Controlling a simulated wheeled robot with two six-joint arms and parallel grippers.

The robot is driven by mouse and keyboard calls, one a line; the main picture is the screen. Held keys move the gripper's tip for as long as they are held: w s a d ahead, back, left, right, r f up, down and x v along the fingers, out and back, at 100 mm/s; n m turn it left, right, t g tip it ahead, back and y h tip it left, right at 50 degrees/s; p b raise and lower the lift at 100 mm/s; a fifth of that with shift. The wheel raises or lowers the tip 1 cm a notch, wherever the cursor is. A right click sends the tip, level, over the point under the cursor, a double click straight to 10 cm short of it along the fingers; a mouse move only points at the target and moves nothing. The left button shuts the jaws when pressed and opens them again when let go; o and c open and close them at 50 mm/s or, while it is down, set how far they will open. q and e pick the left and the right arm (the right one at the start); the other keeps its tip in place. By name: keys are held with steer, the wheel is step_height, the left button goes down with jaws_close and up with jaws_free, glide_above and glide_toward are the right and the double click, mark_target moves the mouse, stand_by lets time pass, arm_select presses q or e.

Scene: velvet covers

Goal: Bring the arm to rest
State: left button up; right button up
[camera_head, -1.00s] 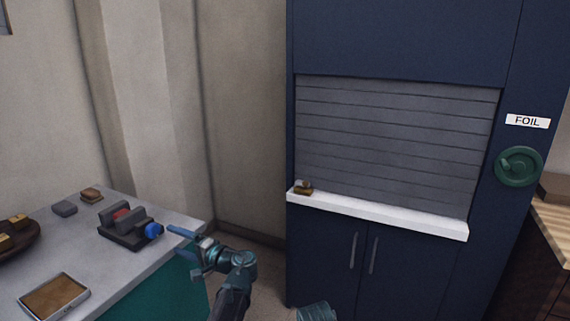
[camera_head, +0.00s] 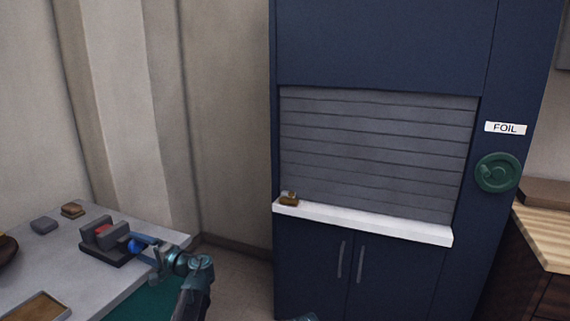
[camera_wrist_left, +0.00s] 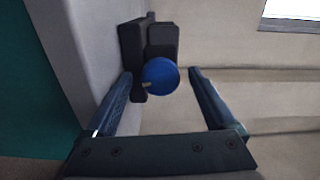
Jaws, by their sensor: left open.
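My left gripper (camera_head: 147,247) reaches in over the grey table and is open. Its fingers are beside a round blue knob (camera_head: 136,245) on the near side of a dark block device with a red part (camera_head: 104,232). In the left wrist view the blue knob (camera_wrist_left: 161,76) appears between the two spread fingertips (camera_wrist_left: 160,73), with the dark blocks behind it. I cannot tell whether the fingertips reach around the knob or stop short of it.
The grey table (camera_head: 70,262) also holds a brown-topped tray (camera_head: 36,309), a small grey block (camera_head: 44,225) and a brown block (camera_head: 73,210). A blue cabinet has a closed grey shutter (camera_head: 380,150), a white ledge (camera_head: 365,222) with a small brassy object (camera_head: 289,199), and a green wheel (camera_head: 497,172) under a FOIL label (camera_head: 505,128).

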arm_select(q)
steer(key=v, duration=1.4)
steer(key=x, duration=1.3)
steer(key=shift+w+a, duration=0.15)
steer(key=shift+a, duration=0.1)
steer(key=shift+a+n, duration=0.25)
steer(key=shift+n, duration=0.05)
steer(key=n, duration=0.3)
steer(key=shift+n, duration=0.4)
steer(key=n, duration=0.3)
steer(key=shift+n, duration=0.4)
steer(key=n, duration=0.6)
steer(key=shift+n, duration=0.4)
